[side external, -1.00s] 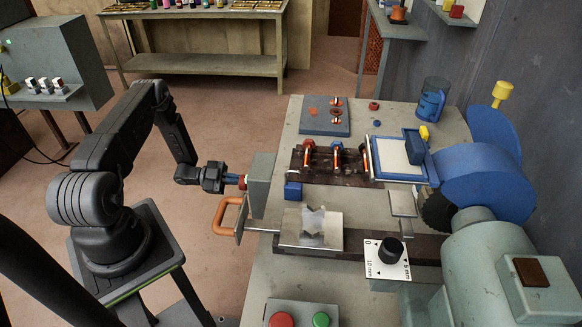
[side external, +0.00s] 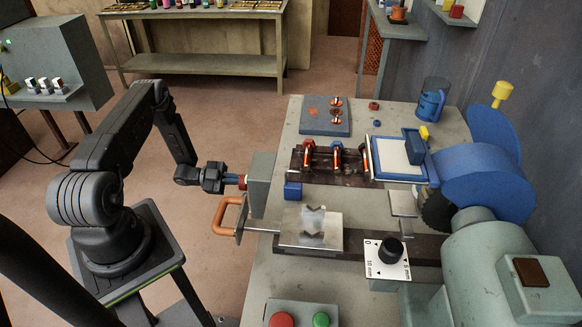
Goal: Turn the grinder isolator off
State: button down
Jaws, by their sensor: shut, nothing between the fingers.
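A grey box (side external: 261,184) on the near-left edge of the bench, which looks like the isolator, has a small red part (side external: 242,183) on its left face. My gripper (side external: 233,179) points right at this face, with its fingertips at or very near the red part. The fingers are shut with nothing seen between them. I cannot tell whether they touch the red part or which way it is turned. The grinder (side external: 490,255) stands at the right, with a blue wheel guard (side external: 490,178) and a dark wheel.
An orange handle (side external: 226,214) sticks out just below my gripper. A black dial (side external: 390,251) and red (side external: 282,320) and green (side external: 321,319) buttons are nearer.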

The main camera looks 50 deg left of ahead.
jog(key=shift+s+d+f, duration=0.3)
jog(key=shift+d+f, duration=0.15)
jog(key=shift+d, duration=0.25)
jog(key=shift+s+d+f, duration=0.3)
jog(key=shift+d+f, duration=0.1)
jog(key=shift+d, duration=0.3)
jog(key=shift+s+d, duration=0.15)
jog(key=shift+f, duration=0.15)
jog(key=v, duration=0.6)
jog(key=shift+w+a, duration=0.25)
jog(key=shift+a, duration=0.1)
